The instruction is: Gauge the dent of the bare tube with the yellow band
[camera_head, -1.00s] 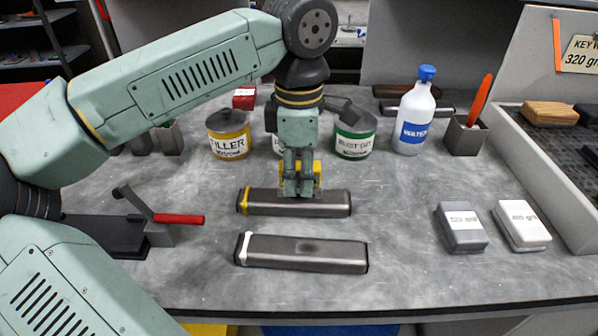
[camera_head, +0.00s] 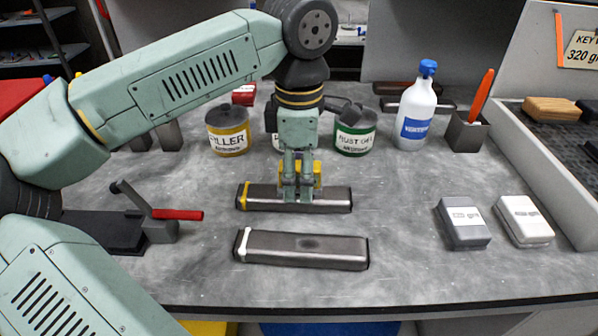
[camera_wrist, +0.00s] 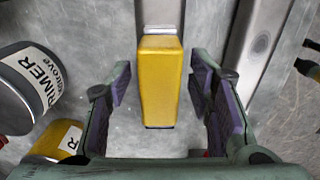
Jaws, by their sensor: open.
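The bare tube with the yellow band (camera_head: 335,199) lies on the bench, its band at the left end. My gripper (camera_head: 297,190) points down and covers part of the tube in the head view. Its fingers are open. A yellow block (camera_head: 317,172), likely the gauge, shows behind the fingers. In the wrist view the yellow block (camera_wrist: 160,85) is between the open fingers (camera_wrist: 160,88), with gaps on both sides and a pale metal end at the top. A grey tube (camera_wrist: 262,40) lies to the right there. I cannot make out the dent on the yellow-banded tube.
A white-banded tube (camera_head: 340,252) with a dark dent lies in front. Cans of filler (camera_head: 228,143) and rust coating (camera_head: 355,142) stand behind. A red-handled clamp (camera_head: 160,225) is left, two small blocks (camera_head: 463,224) right. Bench between the tubes and blocks is clear.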

